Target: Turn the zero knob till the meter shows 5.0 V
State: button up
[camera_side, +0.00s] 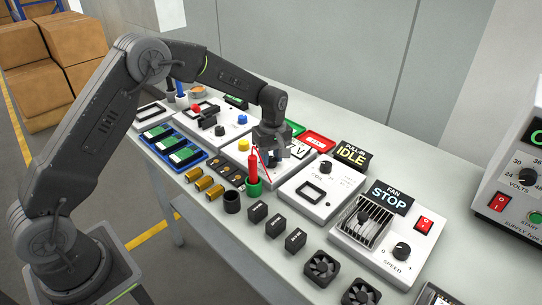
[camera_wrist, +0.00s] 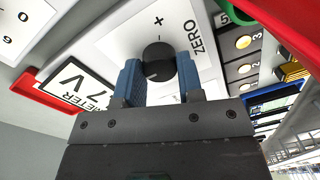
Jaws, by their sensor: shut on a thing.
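The zero knob (camera_wrist: 158,58) is a round black knob on a white panel marked ZERO, with plus and minus signs beside it. My gripper (camera_wrist: 160,78) is shut on it, one blue finger on each side. In the side view my gripper (camera_side: 271,152) points down over the panel and hides most of the knob. The meter (camera_wrist: 84,87) is a white display labelled METER; a 7 and a V show in the wrist view, and any digits before them are hidden by a finger. In the side view only the V of the meter (camera_side: 298,150) is clear.
A red test probe (camera_side: 253,166) stands in a green-rimmed holder just in front of my gripper. A coil panel (camera_side: 322,187) and a fan panel (camera_side: 388,222) stand to the right. Red (camera_side: 319,141) and green trays lie behind. Small black blocks and brass cylinders line the front.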

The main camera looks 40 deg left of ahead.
aim_at(274, 159)
jog(key=m, duration=0.3)
jog(key=shift+d+m, duration=0.1)
jog(key=shift+m, duration=2)
jog(key=o, duration=0.9)
jog(key=shift+r, duration=0.1)
jog(key=r, duration=1.3)
jog(key=shift+w+d+r, duration=0.2)
jog(key=shift+d+r, duration=0.1)
